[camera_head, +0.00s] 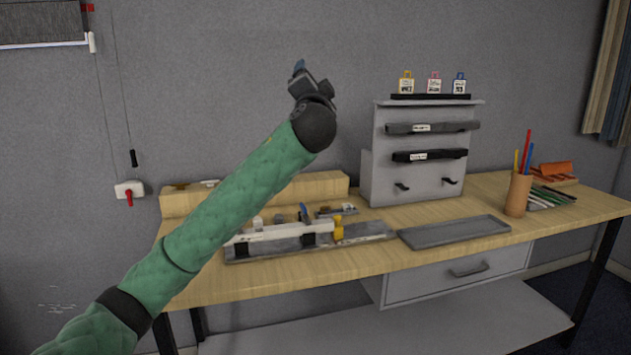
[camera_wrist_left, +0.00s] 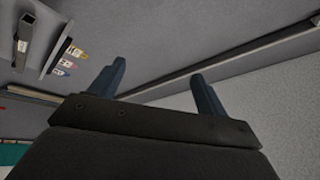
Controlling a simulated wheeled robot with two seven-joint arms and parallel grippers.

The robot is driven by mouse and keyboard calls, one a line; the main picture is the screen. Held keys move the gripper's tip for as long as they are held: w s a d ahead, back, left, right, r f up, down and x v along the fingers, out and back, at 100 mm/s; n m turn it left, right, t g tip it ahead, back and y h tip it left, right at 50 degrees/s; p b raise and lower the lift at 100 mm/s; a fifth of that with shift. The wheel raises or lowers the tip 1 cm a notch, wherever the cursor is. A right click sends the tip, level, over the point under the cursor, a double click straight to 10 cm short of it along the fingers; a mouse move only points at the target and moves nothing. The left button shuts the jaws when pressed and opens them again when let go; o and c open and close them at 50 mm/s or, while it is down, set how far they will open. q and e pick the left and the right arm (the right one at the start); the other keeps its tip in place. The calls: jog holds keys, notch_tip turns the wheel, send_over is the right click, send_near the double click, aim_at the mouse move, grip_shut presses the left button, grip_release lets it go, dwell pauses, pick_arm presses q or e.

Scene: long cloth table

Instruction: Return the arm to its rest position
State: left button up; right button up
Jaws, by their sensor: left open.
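My left arm (camera_head: 238,190), in a green sleeve, reaches up from the lower left in the head view. My left gripper (camera_head: 299,66) is at its top end, raised above the table in front of the grey wall. In the left wrist view its two dark blue fingers (camera_wrist_left: 160,86) stand wide apart with nothing between them. Behind the gap are only wall and a pale surface. The gripper touches nothing that I can see. My right gripper shows in neither view.
The wooden table (camera_head: 330,270) carries a grey tray (camera_head: 455,232), a fixture with a white bar (camera_head: 280,232) and a pen cup (camera_head: 517,195). A grey rack (camera_head: 420,150) stands at the back, with several coloured tags (camera_head: 406,84) on top. Air around the gripper is clear.

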pick_arm(q)
jog(key=s+a+f+n+g+h+p, duration=0.15)
jog(key=s+a+f+g, duration=0.25)
jog(key=s+f, duration=0.75)
jog(key=s+a+f+n+g+p, duration=0.25)
jog(key=s+f+g, duration=0.2)
jog(key=f, duration=1.45)
jog(key=s+a+f+n+g+h+p, duration=0.15)
jog(key=s+a+f+g, duration=0.25)
jog(key=s+f, duration=0.8)
jog(key=s+a+f+n+g+p, duration=0.1)
jog(key=s+f+g, duration=0.2)
jog(key=s+f, duration=1)
jog(key=s+a+f+n+g+y+p, duration=0.1)
jog(key=s+f+g, duration=0.3)
jog(key=s+f, duration=0.9)
jog(key=shift+s+a+f+n+p, duration=0.35)
jog(key=shift+s+a+n+p, duration=0.1)
jog(key=shift+s, duration=0.45)
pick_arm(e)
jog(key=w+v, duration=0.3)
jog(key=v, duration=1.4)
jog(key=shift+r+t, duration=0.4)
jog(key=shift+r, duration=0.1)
pick_arm(q)
jog(key=shift+g, duration=0.25)
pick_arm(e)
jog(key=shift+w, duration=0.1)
